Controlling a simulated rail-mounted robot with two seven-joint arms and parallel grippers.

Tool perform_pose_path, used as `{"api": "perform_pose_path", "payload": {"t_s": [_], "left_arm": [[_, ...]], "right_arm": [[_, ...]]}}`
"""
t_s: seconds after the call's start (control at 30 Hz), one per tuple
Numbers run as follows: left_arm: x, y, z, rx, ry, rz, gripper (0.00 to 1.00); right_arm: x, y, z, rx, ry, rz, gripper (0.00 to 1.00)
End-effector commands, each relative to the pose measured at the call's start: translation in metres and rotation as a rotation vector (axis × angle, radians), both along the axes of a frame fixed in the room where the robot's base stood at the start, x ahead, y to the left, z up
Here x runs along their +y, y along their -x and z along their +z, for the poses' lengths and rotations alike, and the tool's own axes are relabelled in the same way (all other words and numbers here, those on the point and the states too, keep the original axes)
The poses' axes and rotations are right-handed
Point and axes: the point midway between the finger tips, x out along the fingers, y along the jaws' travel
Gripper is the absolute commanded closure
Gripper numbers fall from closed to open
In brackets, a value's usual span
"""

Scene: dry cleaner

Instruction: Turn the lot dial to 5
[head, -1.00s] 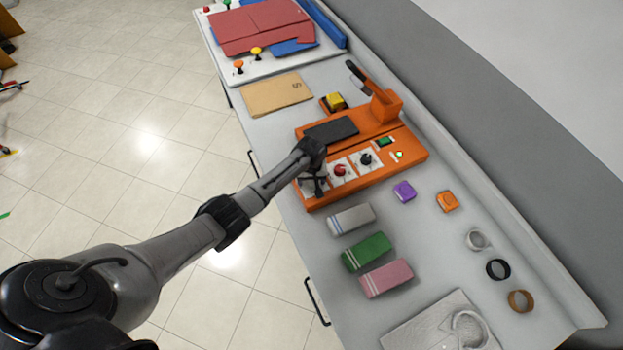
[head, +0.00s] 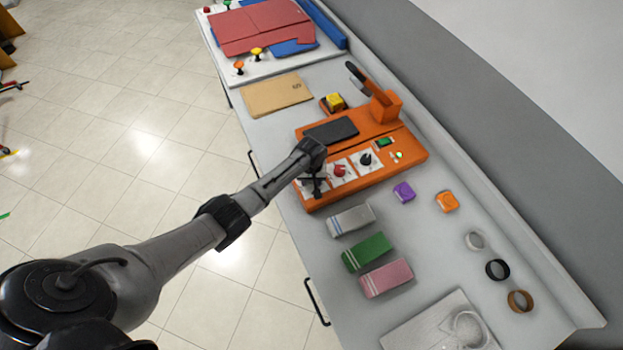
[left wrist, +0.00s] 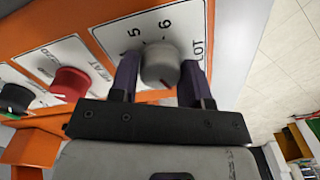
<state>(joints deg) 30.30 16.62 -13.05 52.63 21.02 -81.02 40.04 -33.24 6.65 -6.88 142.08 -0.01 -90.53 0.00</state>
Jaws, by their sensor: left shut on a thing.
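The lot dial (left wrist: 160,62) is a round grey knob on a white plate (left wrist: 120,28) marked LOT, with 5 and 6 legible beside it. A small red mark shows on the knob's edge; which number it points at is not clear. My left gripper (left wrist: 160,78) is shut on the dial, one dark finger on each side. In the head view my left gripper (head: 316,184) is at the near left end of the orange machine (head: 390,172) and hides the dial. My right gripper is not in view.
A red knob (left wrist: 70,84) and a black knob (left wrist: 16,98) are beside the dial on the same panel. White, green (head: 366,251) and pink (head: 387,278) blocks lie near the machine. A purple block (head: 403,192) is to its right.

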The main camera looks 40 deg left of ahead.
Motion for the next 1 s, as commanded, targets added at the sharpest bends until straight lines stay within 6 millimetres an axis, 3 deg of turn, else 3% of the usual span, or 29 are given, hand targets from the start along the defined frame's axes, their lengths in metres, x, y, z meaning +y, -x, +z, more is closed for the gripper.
{"api": "perform_pose_path", "payload": {"t_s": [0.5, 1.0], "left_arm": [[0.000, 0.000, 0.001, 0.002, 0.000, -0.439, 0.81], [0.000, 0.000, 0.000, 0.000, 0.001, -0.914, 0.81]], "right_arm": [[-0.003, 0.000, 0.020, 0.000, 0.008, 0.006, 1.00], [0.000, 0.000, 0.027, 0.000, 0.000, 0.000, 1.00]]}}
